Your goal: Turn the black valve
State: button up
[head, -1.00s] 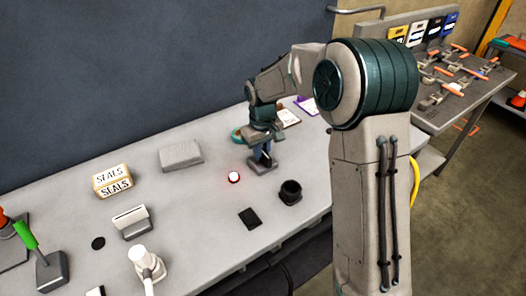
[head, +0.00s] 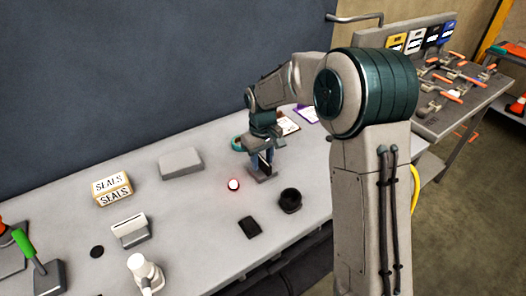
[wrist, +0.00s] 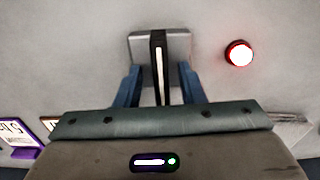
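A black upright bar with a pale stripe (wrist: 158,50) stands on a grey base plate (wrist: 180,45) in the wrist view; it looks like the black valve's handle, though I cannot be sure. My gripper (wrist: 160,88) has its two blue fingers on either side of the bar, with a gap on each side. In the head view my gripper (head: 262,160) points down over the same base (head: 262,177) on the table. The fingers partly hide the bar there.
A glowing red-rimmed button (head: 233,184) sits left of the base. A black round cup (head: 290,199) and a black flat pad (head: 250,227) lie nearer the front. A grey block (head: 180,163) and a SEALS box (head: 112,187) stand further left.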

aim_at(262, 159)
notch_tip(262, 159, up, 14)
jog(key=shift+b, duration=0.35)
jog(key=shift+f, duration=0.1)
jog(key=s+d+f+m+t, duration=0.1)
jog(key=s+d+m, duration=0.1)
jog(key=s+d, duration=0.3)
jog(key=s+d+f+m+t, duration=0.1)
jog(key=s+d, duration=0.4)
jog(key=s, duration=0.7)
jog(key=s+d+f+m+t, duration=0.1)
jog(key=s+d+m, duration=0.3)
jog(key=s+d, duration=0.2)
jog(key=s, duration=0.2)
jog(key=shift+s+f, duration=0.2)
jog(key=shift+s, duration=0.2)
jog(key=shift+s+a, duration=0.1)
